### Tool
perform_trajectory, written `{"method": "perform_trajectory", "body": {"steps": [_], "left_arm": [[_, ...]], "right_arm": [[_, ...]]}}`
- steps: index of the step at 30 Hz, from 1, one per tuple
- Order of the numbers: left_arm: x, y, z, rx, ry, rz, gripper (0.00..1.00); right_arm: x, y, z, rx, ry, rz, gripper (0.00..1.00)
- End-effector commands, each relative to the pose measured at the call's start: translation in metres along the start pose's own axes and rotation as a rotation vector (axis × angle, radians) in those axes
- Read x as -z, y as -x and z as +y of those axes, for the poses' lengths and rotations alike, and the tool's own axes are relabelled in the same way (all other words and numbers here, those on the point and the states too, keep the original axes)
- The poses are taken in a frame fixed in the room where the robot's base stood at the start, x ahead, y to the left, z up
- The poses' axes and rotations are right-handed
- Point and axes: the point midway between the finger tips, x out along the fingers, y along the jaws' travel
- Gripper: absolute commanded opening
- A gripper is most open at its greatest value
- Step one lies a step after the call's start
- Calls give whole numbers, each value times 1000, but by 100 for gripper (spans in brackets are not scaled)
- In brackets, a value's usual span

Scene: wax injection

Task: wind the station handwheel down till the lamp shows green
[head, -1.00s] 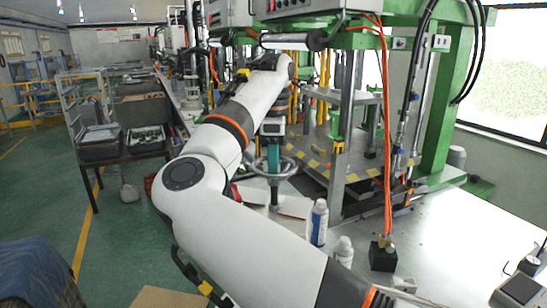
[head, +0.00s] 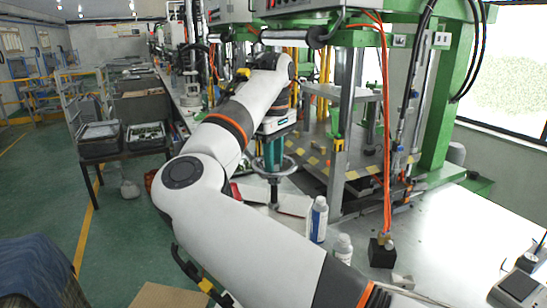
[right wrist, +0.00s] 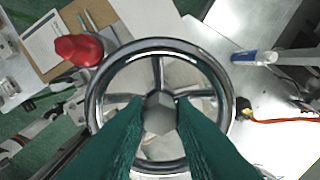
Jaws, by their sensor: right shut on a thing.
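The chrome handwheel (right wrist: 223,85) lies face-up below my right wrist camera, its spokes meeting at a grey faceted hub (right wrist: 160,113). The two green fingers of my right gripper (right wrist: 161,118) are shut on this hub from both sides. In the head view the handwheel (head: 293,168) is partly hidden by my right gripper (head: 272,163), which reaches down into its middle. My right arm covers part of the station. I cannot make out a lamp or its colour. My left gripper is not in view.
White bottles (head: 317,220) stand on the bench right of the handwheel. A red object (right wrist: 78,48) and papers (right wrist: 55,40) lie beside the wheel. An orange cable (head: 387,150) hangs down to a black block (head: 382,252). The green press frame (head: 437,110) rises behind.

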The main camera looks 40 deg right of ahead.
Motion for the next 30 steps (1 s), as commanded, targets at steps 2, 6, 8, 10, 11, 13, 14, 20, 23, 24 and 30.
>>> {"method": "perform_trajectory", "body": {"steps": [2, 6, 8, 10, 11, 13, 14, 20, 23, 24, 30], "left_arm": [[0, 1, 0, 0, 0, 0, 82], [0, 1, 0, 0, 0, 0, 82], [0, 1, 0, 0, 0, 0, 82], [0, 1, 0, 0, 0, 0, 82], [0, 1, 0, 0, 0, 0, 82], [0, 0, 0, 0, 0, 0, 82], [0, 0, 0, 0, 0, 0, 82], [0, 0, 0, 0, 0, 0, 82], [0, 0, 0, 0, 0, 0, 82], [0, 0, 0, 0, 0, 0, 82], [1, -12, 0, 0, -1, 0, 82]], "right_arm": [[0, 4, -1, 8, -3, -6, 0], [0, 3, -1, 8, -3, -6, 0], [0, 4, -1, 8, -3, -6, 0], [0, 3, -1, 8, -3, -6, 0], [0, 3, -1, 8, -3, -6, 0], [0, 3, -1, 7, -3, -6, 33], [0, 3, -1, 7, -3, -5, 38], [0, 2, 0, 3, -3, -2, 45], [0, 1, 0, 2, -3, -2, 45], [0, 2, 0, 2, -2, -2, 45], [0, 21, -1, 4, -2, -5, 45]]}}
